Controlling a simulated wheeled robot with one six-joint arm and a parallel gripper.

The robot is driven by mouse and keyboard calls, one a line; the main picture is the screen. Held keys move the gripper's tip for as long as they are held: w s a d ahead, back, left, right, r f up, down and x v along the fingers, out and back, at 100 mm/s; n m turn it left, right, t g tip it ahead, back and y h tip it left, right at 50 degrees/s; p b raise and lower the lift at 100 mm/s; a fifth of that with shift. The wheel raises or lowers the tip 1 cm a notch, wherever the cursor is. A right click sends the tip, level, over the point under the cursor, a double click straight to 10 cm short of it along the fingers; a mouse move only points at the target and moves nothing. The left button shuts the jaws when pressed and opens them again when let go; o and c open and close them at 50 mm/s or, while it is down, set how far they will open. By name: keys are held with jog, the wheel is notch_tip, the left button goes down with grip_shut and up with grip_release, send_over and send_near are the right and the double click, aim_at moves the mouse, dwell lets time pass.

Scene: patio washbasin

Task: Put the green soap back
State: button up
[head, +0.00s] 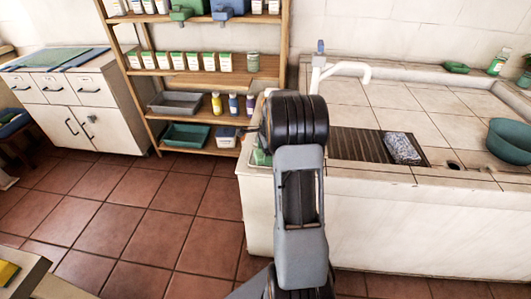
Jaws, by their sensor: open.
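A small green piece (262,157) shows at the left end of the tiled washbasin counter (420,178), mostly hidden behind my arm; I cannot tell whether it is the green soap. A small dark green dish-like thing (456,67) lies at the back right of the counter, and I cannot tell whether it holds anything. My arm rises in the middle of the picture and bends away over the counter's left end. My gripper's fingers cannot be made out behind it.
A grey speckled block (401,147) lies on the ribbed drainboard (354,144). A white tap (345,67) rises behind. A wooden shelf (190,74) and white cabinet (88,112) stand left; floor is clear between.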

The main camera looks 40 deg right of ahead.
notch_tip(320, 180, up, 11)
jog(key=d+p, duration=0.2)
jog(key=s+a+r+n+h, duration=0.1)
jog(key=s+a+r+n, duration=0.15)
jog(key=a+n, duration=0.35)
jog(key=s+a+r+n, duration=0.2)
jog(key=s+a+n, duration=0.1)
jog(key=a, duration=0.5)
jog(key=s+a+f+n+t, duration=0.2)
jog(key=s+a+f+n, duration=0.1)
jog(key=s+a+n, duration=0.8)
jog(key=shift+s+f+n+h, duration=0.35)
jog(key=shift+s+n, duration=0.2)
jog(key=shift+n, duration=0.55)
jog(key=shift+r, duration=0.1)
jog(key=w+p+v, duration=0.2)
jog(key=p+v, duration=0.6)
jog(key=v, duration=0.1)
jog(key=shift+r+t, duration=0.4)
jog(key=shift+r, duration=0.1)
jog(key=shift+s, duration=0.1)
